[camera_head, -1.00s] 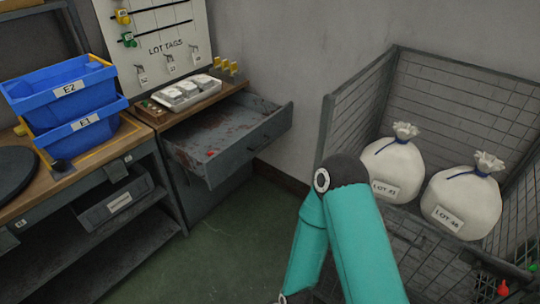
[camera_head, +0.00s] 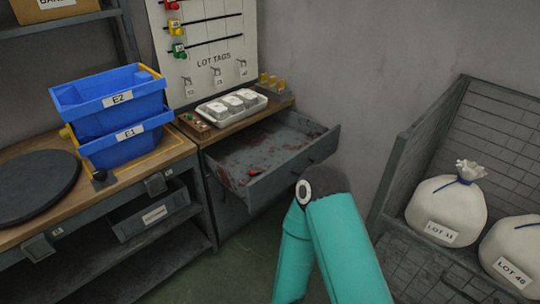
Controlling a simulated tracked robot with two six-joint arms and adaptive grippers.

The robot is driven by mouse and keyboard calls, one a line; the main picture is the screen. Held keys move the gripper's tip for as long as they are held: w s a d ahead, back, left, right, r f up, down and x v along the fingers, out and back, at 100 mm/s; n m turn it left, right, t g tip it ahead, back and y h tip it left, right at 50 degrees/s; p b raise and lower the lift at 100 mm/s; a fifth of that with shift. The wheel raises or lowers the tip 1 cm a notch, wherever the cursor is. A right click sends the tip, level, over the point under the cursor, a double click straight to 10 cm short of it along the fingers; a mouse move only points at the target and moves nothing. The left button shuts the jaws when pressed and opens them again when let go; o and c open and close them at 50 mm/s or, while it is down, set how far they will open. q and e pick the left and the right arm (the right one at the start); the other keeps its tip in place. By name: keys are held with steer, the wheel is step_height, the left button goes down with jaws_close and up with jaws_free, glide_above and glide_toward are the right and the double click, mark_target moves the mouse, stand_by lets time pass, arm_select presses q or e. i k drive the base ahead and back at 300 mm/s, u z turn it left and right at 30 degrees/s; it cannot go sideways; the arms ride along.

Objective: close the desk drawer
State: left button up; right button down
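The desk drawer (camera_head: 290,172) is pulled out from the desk under the lot tag board, to the right of the blue bins. It is grey and rust-stained inside, with a small red item (camera_head: 254,172) lying in it. A teal arm of mine stands in front of the drawer's near right part, its elbow close to the drawer front in the picture; whether it touches cannot be told. Neither gripper shows in the view.
Blue bins E2 (camera_head: 108,97) and E1 (camera_head: 128,142) are stacked on the wooden bench (camera_head: 175,154). A white tray (camera_head: 231,112) sits on the desk top above the drawer. A wire cage (camera_head: 405,165) with white sacks (camera_head: 447,210) stands at right. Green floor is open below the drawer.

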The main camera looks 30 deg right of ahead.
mark_target(282, 144)
steer(key=u, duration=0.1)
steer(key=i, duration=1.1)
steer(key=z, duration=0.75)
steer(key=i, duration=0.45)
steer(key=z, duration=0.25)
steer(key=k, duration=0.9)
steer(key=z, duration=0.2)
steer(key=i, duration=0.9)
steer(key=u, duration=0.1)
